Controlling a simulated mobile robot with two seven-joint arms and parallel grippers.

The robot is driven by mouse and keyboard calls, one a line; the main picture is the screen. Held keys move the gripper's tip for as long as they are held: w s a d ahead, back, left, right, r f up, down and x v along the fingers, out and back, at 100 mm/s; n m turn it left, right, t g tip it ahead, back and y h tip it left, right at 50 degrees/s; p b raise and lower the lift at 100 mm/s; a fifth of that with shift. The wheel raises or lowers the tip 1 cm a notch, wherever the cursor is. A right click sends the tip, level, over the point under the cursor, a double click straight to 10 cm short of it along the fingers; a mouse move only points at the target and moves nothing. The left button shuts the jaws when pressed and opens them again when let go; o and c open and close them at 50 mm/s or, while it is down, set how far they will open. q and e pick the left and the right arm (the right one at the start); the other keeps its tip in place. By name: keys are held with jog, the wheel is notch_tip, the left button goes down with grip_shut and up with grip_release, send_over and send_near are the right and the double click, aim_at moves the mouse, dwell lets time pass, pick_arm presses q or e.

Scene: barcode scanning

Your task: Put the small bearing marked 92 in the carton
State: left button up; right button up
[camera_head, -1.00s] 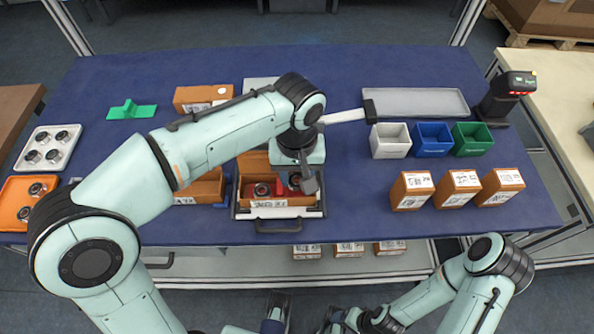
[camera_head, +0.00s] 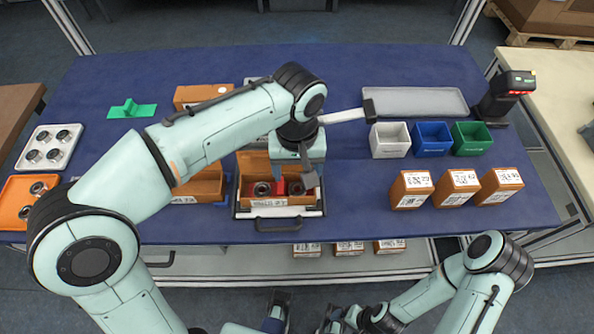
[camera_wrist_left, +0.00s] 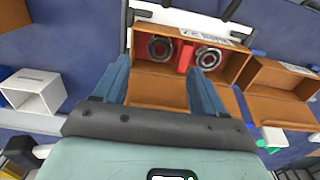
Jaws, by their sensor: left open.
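The open carton (camera_head: 246,192) stands on a metal holder with a handle, in front of my left arm. It has a red divider (camera_wrist_left: 186,58) with one dark-ringed bearing (camera_wrist_left: 159,48) on one side and another bearing (camera_wrist_left: 208,58) on the other. Both bearings lie inside the carton. I cannot read a 92 on either. My left gripper (camera_wrist_left: 158,75) is open and empty above the carton, fingers apart and clear of the bearings. Part of my right arm shows at the lower right; its fingers are too unclear to judge.
A white tray (camera_head: 66,160) and an orange tray (camera_head: 12,212) hold more bearings at the left. White (camera_head: 390,150), blue (camera_head: 433,151) and green bins (camera_head: 472,151) stand right, behind several closed cartons (camera_head: 411,201). A scanner (camera_head: 497,105) stands at the far right.

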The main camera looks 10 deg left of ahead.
pick_arm(q)
notch_tip(320, 180, up, 11)
jog(key=p, duration=0.2)
jog(key=shift+p, duration=0.35)
dwell(0.4)
